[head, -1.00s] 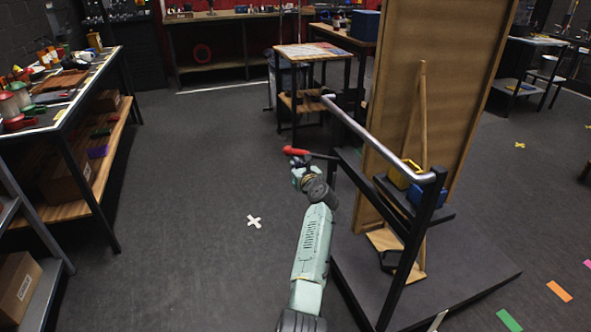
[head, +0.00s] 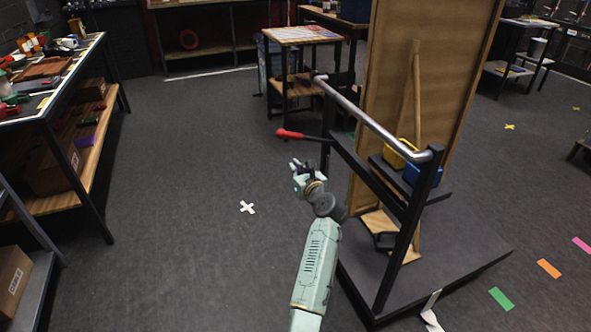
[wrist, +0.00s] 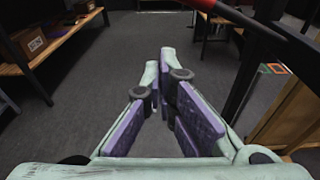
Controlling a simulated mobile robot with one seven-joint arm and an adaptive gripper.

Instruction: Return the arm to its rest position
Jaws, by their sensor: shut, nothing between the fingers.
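My gripper (head: 296,165) is at the end of my pale green arm, in the middle of the head view, left of the cart with the silver rail. In the wrist view my gripper (wrist: 160,88) has its purple-padded fingers drawn together at the tips, with nothing held between them. A lever with a red handle (head: 289,134) sticks out from the cart's frame just above and beyond the gripper in the head view. The red handle (wrist: 208,5) also crosses the top of the wrist view. The gripper looks apart from it.
The cart (head: 455,262) with a tall wooden panel (head: 432,90) stands close on the right. A workbench (head: 52,108) with a lower shelf runs along the left. A small table (head: 302,35) stands ahead. The floor around a white cross mark (head: 247,207) is clear.

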